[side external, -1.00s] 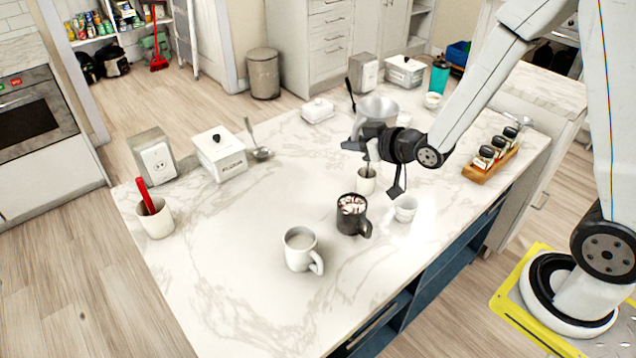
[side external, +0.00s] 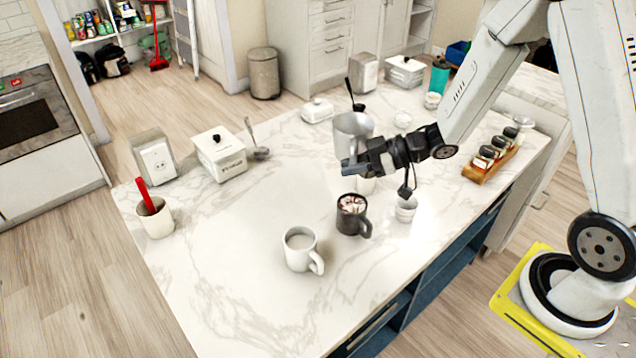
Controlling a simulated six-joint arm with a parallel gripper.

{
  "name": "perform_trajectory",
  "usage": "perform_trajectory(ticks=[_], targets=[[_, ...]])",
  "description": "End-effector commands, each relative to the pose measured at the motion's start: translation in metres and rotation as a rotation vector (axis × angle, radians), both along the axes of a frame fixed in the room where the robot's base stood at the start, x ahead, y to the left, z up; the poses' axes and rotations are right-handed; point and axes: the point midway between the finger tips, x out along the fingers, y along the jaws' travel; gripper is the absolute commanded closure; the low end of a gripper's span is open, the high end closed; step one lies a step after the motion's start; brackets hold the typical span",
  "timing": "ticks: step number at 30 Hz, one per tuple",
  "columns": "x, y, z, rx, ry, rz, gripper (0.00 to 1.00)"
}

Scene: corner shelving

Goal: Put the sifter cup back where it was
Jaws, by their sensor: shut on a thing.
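The sifter cup (side external: 353,127) is a grey metal cup in the middle right of the side external view. My gripper (side external: 352,163) is shut on it at its lower side and holds it over the counter. A small pale cup (side external: 366,187) stands partly hidden just below the gripper.
A dark mug (side external: 350,221) with a white-and-brown topping and a white mug (side external: 298,256) stand in front. White bowls (side external: 405,215) sit right of the dark mug. A wooden jar rack (side external: 478,176) is at right. The counter's left middle (side external: 235,225) is clear.

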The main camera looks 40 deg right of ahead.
Motion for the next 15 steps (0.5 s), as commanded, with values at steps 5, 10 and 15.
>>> perform_trajectory(ticks=[5, 10, 15], targets=[[-0.016, -0.001, -0.009, 0.001, 0.000, 0.132, 1.00], [-0.030, -0.002, -0.015, 0.001, -0.001, 0.233, 1.00], [-0.039, -0.004, -0.019, 0.000, -0.001, 0.288, 1.00]])
